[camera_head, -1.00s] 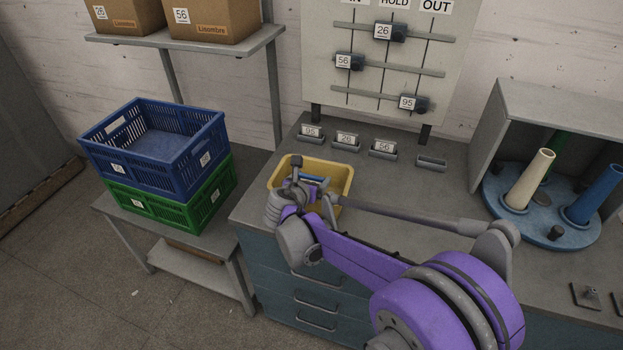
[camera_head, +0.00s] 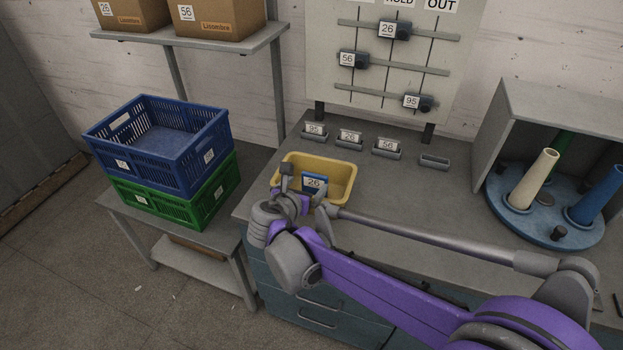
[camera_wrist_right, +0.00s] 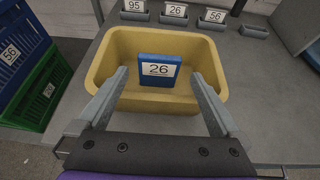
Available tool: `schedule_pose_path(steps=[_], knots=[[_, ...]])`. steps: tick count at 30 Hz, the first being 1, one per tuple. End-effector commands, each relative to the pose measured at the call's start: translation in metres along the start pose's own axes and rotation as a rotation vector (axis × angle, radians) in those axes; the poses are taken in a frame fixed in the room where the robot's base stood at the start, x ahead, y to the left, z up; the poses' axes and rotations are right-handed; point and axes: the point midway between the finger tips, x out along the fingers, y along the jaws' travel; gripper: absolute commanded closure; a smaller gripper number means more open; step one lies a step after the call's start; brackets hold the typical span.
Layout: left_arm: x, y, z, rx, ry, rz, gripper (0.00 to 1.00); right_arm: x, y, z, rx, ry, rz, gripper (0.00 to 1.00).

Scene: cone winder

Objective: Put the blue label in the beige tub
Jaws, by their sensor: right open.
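The blue label (camera_head: 314,184), with a white face reading 26, is inside the beige tub (camera_head: 346,197) on the grey counter. The right wrist view shows the label (camera_wrist_right: 158,71) standing roughly upright within the walls of the tub (camera_wrist_right: 208,60). I cannot tell whether it touches the tub floor. My right gripper (camera_head: 300,187) is over the near side of the tub. In the wrist view its two fingers (camera_wrist_right: 158,84) are spread wide, with clear gaps on both sides of the label. My left gripper is not in view.
Small holders (camera_head: 388,150) with white number cards stand behind the tub, beside one empty holder (camera_head: 434,161). A blue crate (camera_head: 160,150) sits on a green crate (camera_head: 200,205) at left. A blue turntable (camera_head: 500,200) with cones stands at right. The counter between is clear.

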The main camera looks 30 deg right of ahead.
Motion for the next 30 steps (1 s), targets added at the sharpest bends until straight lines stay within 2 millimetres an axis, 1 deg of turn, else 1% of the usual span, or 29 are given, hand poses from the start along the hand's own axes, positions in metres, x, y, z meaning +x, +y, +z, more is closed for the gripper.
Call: schedule_pose_path(steps=[1, 3, 6, 11, 14, 17, 20, 21, 23, 24, 27, 30], knots=[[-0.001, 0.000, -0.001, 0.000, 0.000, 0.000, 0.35, -0.010, 0.001, 0.000, -0.002, 0.000, 0.003, 0.00], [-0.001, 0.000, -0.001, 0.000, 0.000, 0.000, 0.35, -0.020, 0.001, 0.000, -0.001, 0.001, 0.003, 0.00], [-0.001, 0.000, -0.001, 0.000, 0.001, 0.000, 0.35, -0.030, 0.000, 0.000, 0.000, 0.001, 0.001, 0.00], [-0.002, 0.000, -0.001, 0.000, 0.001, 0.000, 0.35, -0.035, 0.000, 0.000, 0.002, 0.001, 0.000, 0.00], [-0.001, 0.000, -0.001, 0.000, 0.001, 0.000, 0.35, -0.038, -0.008, -0.005, 0.068, 0.028, -0.004, 0.00], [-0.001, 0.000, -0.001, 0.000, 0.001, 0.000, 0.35, -0.046, -0.030, -0.024, 0.294, 0.119, -0.020, 0.00], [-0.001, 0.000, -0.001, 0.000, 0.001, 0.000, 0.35, -0.063, -0.062, -0.059, 0.679, 0.265, -0.079, 0.00], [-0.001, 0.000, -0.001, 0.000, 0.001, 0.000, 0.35, -0.073, -0.074, -0.075, 0.860, 0.330, -0.119, 0.00], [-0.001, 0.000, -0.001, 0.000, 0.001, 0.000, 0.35, -0.089, -0.090, -0.101, 1.134, 0.424, -0.195, 0.00], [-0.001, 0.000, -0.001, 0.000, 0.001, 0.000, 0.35, -0.100, -0.099, -0.117, 1.312, 0.481, -0.256, 0.00], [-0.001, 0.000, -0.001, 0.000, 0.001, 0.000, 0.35, -0.128, -0.113, -0.153, 1.711, 0.603, -0.427, 0.00], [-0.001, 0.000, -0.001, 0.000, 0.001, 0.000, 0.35, -0.150, -0.120, -0.179, 2.012, 0.685, -0.597, 0.00]])
